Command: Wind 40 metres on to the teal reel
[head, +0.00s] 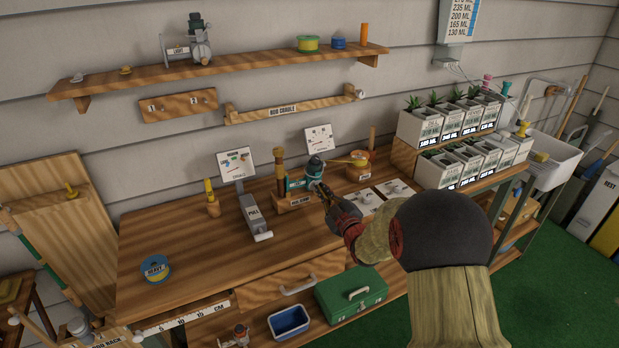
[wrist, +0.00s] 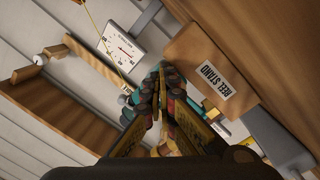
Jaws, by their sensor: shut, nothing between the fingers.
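The teal reel (head: 295,184) sits on the wooden reel stand (head: 293,201) near the back of the bench. My gripper (head: 322,190) is shut and empty, close to the right side of the reel and stand. I cannot tell whether it touches the reel. In the wrist view, the shut fingers (wrist: 162,72) point past the labelled stand (wrist: 208,72) and hide much of the reel. A dial card (head: 319,138) stands behind the reel; it also shows in the wrist view (wrist: 122,44), its reading too small to tell. A yellow spool (head: 357,157) sits on a holder to the right.
A second card (head: 236,162) and a grey device marked PULL (head: 253,212) stand left of the reel. A blue HEAVY spool (head: 155,268) lies at the front left. Potted plants (head: 446,118) crowd the right. The bench's left middle is mostly clear.

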